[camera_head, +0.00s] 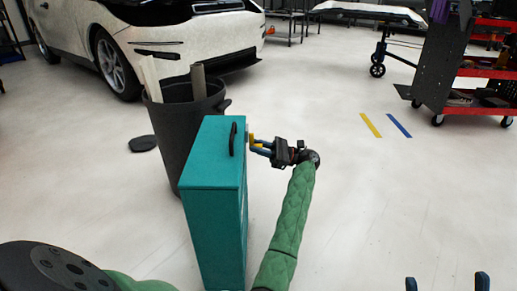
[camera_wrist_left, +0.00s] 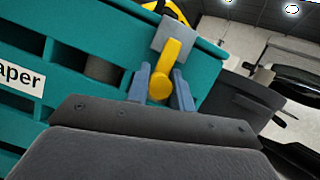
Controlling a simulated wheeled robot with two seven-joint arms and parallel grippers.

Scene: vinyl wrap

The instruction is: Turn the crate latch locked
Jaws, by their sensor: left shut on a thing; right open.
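The teal crate (camera_head: 212,165) stands upright on the floor, with a black handle on top. In the left wrist view the crate's slatted side (camera_wrist_left: 75,50) shows a white label reading "aper". The yellow crate latch (camera_wrist_left: 166,68) hangs from a grey plate near the crate's upper edge, slightly slanted in that view. The latch is a small yellow spot (camera_head: 250,139) in the head view. My left gripper (camera_head: 260,146) is shut on the latch, its blue fingers on either side of it (camera_wrist_left: 160,90). My right gripper (camera_head: 447,283) is open and empty at the bottom right.
A dark bin (camera_head: 170,130) with rolls in it stands right behind the crate. A white car (camera_head: 180,40) is at the back left. A red cart (camera_head: 480,85) is at the right.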

